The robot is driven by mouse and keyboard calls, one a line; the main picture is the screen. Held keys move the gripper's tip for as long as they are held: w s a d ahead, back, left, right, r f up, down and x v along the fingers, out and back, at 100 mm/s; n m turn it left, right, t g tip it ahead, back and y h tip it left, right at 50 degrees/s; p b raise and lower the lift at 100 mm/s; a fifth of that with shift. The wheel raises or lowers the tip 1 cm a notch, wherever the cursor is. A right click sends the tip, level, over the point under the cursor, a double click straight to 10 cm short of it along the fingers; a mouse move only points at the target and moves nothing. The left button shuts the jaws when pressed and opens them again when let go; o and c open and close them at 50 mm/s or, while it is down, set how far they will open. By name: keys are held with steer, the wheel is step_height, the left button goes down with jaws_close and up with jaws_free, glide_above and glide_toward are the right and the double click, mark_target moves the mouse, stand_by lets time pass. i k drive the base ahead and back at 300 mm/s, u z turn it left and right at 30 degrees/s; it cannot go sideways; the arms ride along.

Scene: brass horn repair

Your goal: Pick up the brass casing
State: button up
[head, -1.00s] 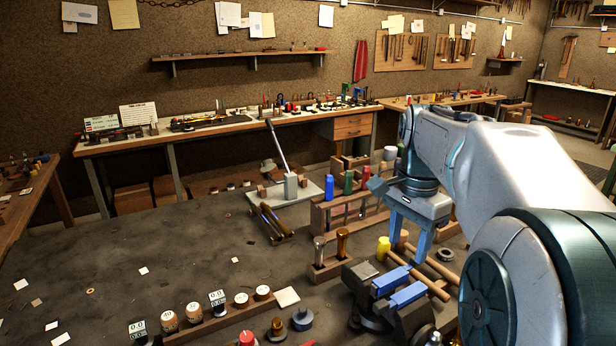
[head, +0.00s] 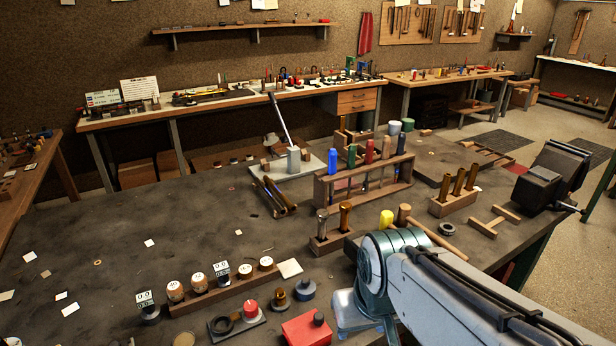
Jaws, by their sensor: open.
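Several brass-coloured cylinders are in the head view, and I cannot tell for sure which is the brass casing. One brass cylinder (head: 345,216) stands upright beside a silver-grey cylinder (head: 322,224) in a small wooden holder (head: 331,243). Several more brass cylinders (head: 457,180) stand in a wooden block to the right. My gripper (head: 366,330) is at the bottom edge, in front of the small holder. It is open and points down; its fingertips are partly cut off. No object shows in it.
A wooden rack (head: 325,187) of coloured-handled tools stands behind the small holder. A red box (head: 306,332) is left of my gripper. A black vise (head: 550,178) stands at the right. A wooden mallet (head: 430,231) lies behind my arm. The left of the bench is mostly clear.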

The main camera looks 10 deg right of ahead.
mark_target(345, 218)
steer(key=u, duration=2.25)
steer(key=k, duration=1.35)
steer(key=z, duration=1.6)
